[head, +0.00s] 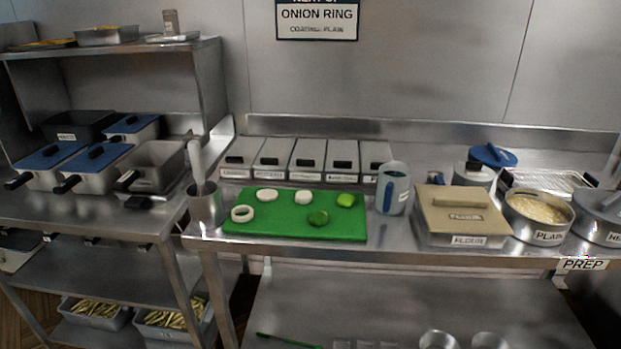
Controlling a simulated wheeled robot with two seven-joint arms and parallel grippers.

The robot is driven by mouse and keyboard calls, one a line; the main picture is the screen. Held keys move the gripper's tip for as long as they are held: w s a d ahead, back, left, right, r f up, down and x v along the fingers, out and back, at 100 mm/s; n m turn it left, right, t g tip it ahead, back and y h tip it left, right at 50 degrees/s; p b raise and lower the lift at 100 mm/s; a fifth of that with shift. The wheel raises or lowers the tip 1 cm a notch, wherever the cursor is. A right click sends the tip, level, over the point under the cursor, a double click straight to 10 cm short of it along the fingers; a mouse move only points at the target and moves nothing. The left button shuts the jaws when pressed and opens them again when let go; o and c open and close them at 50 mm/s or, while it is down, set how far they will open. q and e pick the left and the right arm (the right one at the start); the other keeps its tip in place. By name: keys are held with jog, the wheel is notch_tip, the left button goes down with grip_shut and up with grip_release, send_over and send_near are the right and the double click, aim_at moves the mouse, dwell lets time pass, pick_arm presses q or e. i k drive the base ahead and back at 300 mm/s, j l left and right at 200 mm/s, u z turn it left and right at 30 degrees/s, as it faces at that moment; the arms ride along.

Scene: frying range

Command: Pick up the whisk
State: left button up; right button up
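I cannot make out a whisk's wires anywhere in the head view. A metal utensil canister (206,208) stands at the left end of the prep table, left of the green cutting board (262,227). A pale, long-handled utensil (196,160) stands upright in it, leaning slightly left. Its lower end is hidden inside the canister, so I cannot tell whether it is the whisk. Neither of my grippers is in view.
Lidded bins (308,160) line the back.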

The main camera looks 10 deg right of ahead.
aim_at(194, 146)
jog(key=l+z, duration=0.2)
jog(key=z, duration=1.2)
jog(key=u, duration=1.85)
jog(key=j+z, duration=0.1)
jog(key=z, duration=0.3)
jog(key=j+z, duration=0.15)
jog(key=z, duration=0.2)
jog(key=j+z, duration=0.1)
jog(key=z, duration=0.3)
jog(key=j+z, duration=0.35)
jog(key=j, duration=0.25)
jog(key=k+j+z, duration=0.1)
jog(key=j+z, duration=0.25)
jog(key=j, duration=0.25)
